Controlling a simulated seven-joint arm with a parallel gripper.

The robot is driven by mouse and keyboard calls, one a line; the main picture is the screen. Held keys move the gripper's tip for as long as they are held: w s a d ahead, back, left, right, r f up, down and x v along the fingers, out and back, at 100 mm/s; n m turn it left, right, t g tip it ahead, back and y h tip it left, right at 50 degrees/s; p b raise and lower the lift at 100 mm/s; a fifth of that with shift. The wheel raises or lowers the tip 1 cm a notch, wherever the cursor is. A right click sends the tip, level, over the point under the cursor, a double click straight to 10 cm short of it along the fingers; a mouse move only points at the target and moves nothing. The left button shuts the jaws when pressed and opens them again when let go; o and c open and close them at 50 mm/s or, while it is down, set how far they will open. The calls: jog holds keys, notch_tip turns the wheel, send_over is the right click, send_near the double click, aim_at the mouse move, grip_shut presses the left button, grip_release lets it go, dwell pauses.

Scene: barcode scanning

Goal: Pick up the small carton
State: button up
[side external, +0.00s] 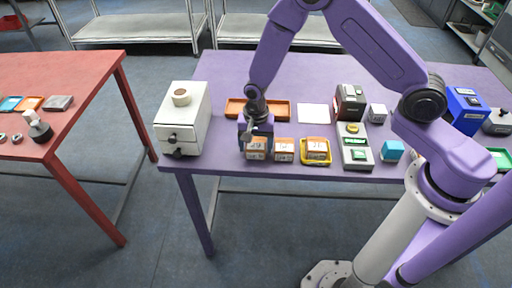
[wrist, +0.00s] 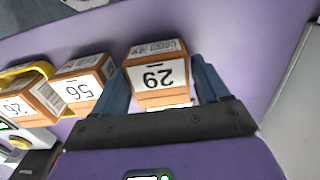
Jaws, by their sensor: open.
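Several small cartons stand near the front edge of the purple table. The carton numbered 29 (wrist: 158,76) is brown with white labels and sits between the two fingers of my gripper (wrist: 160,86) in the wrist view. The fingers are open, one on each side of it. In the side view my gripper (side external: 256,146) is low over this leftmost carton (side external: 256,155) and partly hides it. The carton numbered 56 (wrist: 82,83) stands beside it, and a third carton (wrist: 30,100) sits in a yellow tray (wrist: 12,74).
A white drawer cabinet (side external: 183,120) stands left of my gripper. An orange tray (side external: 276,111) and a white sheet (side external: 313,113) lie behind the cartons. A scanner-like device (side external: 355,147) and a cyan cube (side external: 392,151) are to the right. A red table (side external: 75,90) stands apart at left.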

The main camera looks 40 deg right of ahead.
jog(key=shift+c, duration=0.3)
jog(key=c, duration=0.8)
jog(key=shift+r, duration=0.1)
